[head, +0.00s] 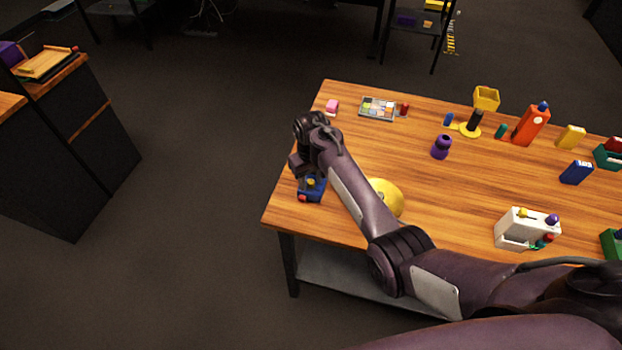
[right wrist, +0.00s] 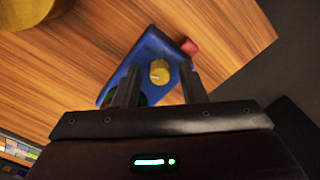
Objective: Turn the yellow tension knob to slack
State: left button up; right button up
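A blue panel (head: 312,189) lies at the left end of the wooden table, partly hidden under my right gripper (head: 300,168). Its yellow knob (head: 310,182) shows just below the gripper. In the right wrist view the yellow knob (right wrist: 159,72) stands on the blue panel (right wrist: 150,47), with a pale mark on its top. The two fingers of my right gripper (right wrist: 159,76) are apart, one on each side of the knob in the picture, with gaps on both sides. A dark green part (right wrist: 143,99) of the panel is mostly hidden by the gripper. My left gripper is out of view.
A red piece (right wrist: 189,47) sits at the panel's end, close to the right finger. A yellow round object (head: 388,196) lies beside my right forearm. A white box (head: 520,230) with coloured parts stands farther right. The table's left edge is close to the panel.

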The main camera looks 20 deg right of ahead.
grip_shut()
